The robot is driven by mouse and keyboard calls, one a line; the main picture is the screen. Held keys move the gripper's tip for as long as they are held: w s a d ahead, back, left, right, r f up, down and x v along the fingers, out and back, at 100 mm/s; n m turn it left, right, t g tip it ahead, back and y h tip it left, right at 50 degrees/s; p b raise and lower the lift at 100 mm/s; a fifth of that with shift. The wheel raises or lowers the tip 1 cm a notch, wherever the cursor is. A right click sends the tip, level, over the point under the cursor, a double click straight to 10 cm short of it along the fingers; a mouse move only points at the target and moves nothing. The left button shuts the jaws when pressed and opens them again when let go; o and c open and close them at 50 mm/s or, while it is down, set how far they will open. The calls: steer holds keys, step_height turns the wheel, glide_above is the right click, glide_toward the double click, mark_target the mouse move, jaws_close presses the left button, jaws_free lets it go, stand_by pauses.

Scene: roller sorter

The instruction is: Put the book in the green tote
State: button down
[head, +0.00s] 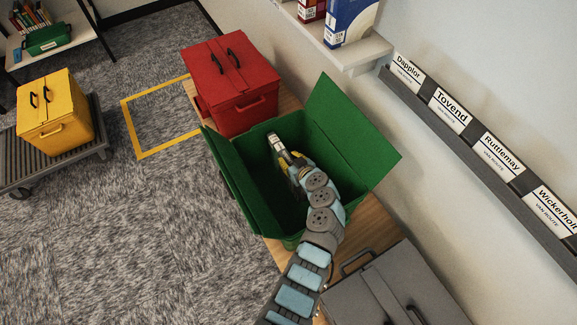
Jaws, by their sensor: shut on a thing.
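The green tote (237,190) stands open on a wooden bench, with its lid flaps (352,135) swung out to the sides. My gripper (284,152) reaches down into the tote, inside its walls. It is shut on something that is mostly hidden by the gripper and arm. A narrow pale piece shows at the gripper's tip, and I cannot tell whether it is the book or part of a finger. No other book shows inside the tote. The tote's floor is dark and partly covered by my arm.
A closed red tote (232,92) stands just behind the green one, and a grey tote (395,295) in front. A yellow tote (50,115) sits on a cart (95,148) at left. A shelf (340,52) with boxes and a label rail (470,140) line the right wall.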

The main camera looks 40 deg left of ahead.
steer(key=shift+f+b, duration=0.65)
steer(key=shift+f, duration=1.1)
steer(key=shift+f, duration=0.15)
steer(key=c, duration=0.9)
jaws_free()
steer(key=shift+r, duration=0.2)
steer(key=p+v, duration=0.1)
steer(key=v, duration=0.6)
steer(key=shift+s+d+p, duration=0.1)
steer(key=shift+d+p, duration=0.05)
steer(key=shift+p, duration=0.25)
steer(key=shift+r, duration=0.1)
